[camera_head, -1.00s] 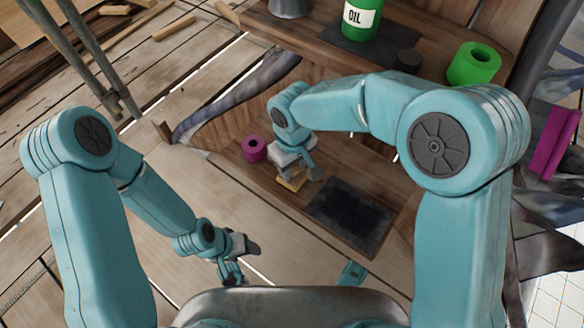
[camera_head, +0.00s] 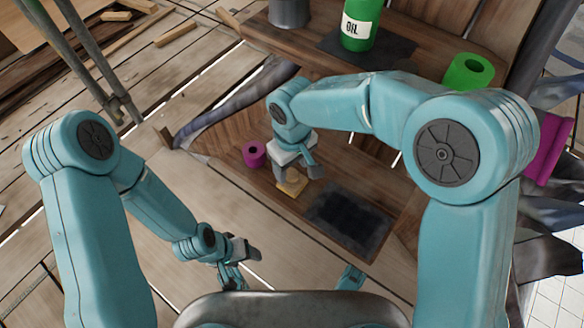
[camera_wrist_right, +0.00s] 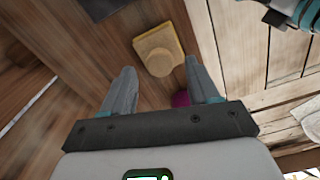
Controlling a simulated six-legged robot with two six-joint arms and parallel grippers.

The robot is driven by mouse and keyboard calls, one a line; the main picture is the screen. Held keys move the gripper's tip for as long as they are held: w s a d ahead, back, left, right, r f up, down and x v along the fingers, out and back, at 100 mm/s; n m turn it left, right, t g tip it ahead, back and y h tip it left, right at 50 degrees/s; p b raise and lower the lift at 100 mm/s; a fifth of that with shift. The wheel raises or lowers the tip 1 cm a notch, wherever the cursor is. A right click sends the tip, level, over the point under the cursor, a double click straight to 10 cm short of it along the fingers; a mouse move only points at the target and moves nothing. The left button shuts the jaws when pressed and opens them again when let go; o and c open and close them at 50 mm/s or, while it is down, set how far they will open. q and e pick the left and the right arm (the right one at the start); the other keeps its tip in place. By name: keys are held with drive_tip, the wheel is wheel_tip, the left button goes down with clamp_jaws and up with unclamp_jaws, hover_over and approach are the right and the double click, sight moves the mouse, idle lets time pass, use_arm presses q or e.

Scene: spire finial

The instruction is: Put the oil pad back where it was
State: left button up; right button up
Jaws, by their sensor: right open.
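A small tan block with a raised top, which looks like the oil pad (camera_head: 289,188), lies on the lower wooden shelf, left of a dark mat (camera_head: 347,217). In the right wrist view the pad (camera_wrist_right: 158,50) sits flat just beyond the fingertips, apart from them. My right gripper (camera_head: 297,174) is over the pad, and its fingers (camera_wrist_right: 160,68) are spread with nothing between them. My left gripper (camera_head: 242,262) hangs low at the left, away from the pad; its jaw opening is unclear.
A magenta roll (camera_head: 254,153) stands on the lower shelf close left of the right gripper. A green oil bottle (camera_head: 358,25), a green roll (camera_head: 468,73) and a grey pot (camera_head: 288,12) stand on the upper shelf. The dark mat is bare.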

sight(293, 174)
wheel_tip(293, 174, up, 9)
drive_tip(key=p, duration=0.2)
drive_tip(key=shift+p, duration=0.3)
drive_tip(key=shift+s+d+f, duration=0.1)
drive_tip(key=shift+d, duration=0.05)
